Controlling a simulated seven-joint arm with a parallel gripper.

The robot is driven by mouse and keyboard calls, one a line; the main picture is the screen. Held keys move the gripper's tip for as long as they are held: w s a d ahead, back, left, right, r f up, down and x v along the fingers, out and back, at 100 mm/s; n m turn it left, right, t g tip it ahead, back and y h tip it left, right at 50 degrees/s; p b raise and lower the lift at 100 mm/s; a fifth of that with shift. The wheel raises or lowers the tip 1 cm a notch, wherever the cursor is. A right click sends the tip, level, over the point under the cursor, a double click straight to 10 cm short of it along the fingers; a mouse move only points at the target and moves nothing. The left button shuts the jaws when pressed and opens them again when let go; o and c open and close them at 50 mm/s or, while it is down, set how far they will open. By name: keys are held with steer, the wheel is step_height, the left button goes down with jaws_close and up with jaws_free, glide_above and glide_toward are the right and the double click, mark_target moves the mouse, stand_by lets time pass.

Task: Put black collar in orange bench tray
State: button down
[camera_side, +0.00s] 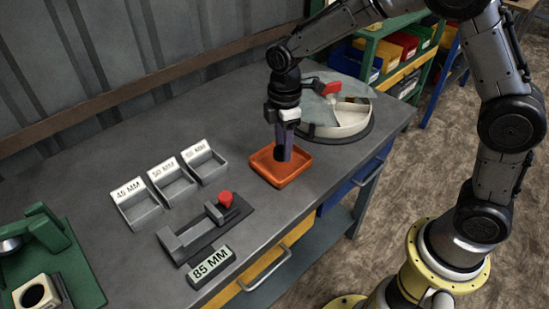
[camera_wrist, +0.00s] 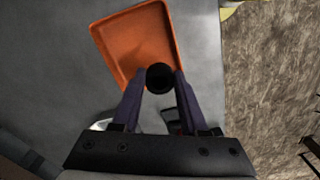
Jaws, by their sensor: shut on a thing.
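The black collar (camera_wrist: 159,77) is a small dark ring held between the fingertips of my gripper (camera_wrist: 160,82) in the wrist view. My gripper (camera_side: 284,148) points down over the orange bench tray (camera_side: 268,173) in the side view, and its fingers are shut on the collar. The collar (camera_side: 281,154) shows as a dark shape at the fingertips, within the tray's outline. I cannot tell whether it touches the tray floor. In the wrist view the orange tray (camera_wrist: 135,40) lies beyond the fingertips, with the collar near its lower right edge.
A round sectioned carousel (camera_side: 340,118) with a red handle stands behind and right of the tray. Labelled grey bins (camera_side: 140,208) stand left. A grey fixture with a red knob (camera_side: 225,199) and an 85 MM block (camera_side: 210,267) sit nearer the front. Bare bench surrounds the tray.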

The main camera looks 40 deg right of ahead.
mark_target(274, 169)
steer(key=f, duration=0.1)
steer(key=w, duration=0.1)
steer(key=w+f, duration=0.1)
steer(key=shift+w+a+f, duration=0.15)
steer(key=shift+a+f, duration=0.1)
steer(key=shift+f, duration=0.1)
steer(key=shift+w+f, duration=0.1)
steer(key=shift+f, duration=1.55)
steer(key=shift+f, duration=0.2)
steer(key=shift+c, duration=2.2)
jaws_free()
steer(key=shift+r, duration=0.15)
step_height(274, 169, up, 12)
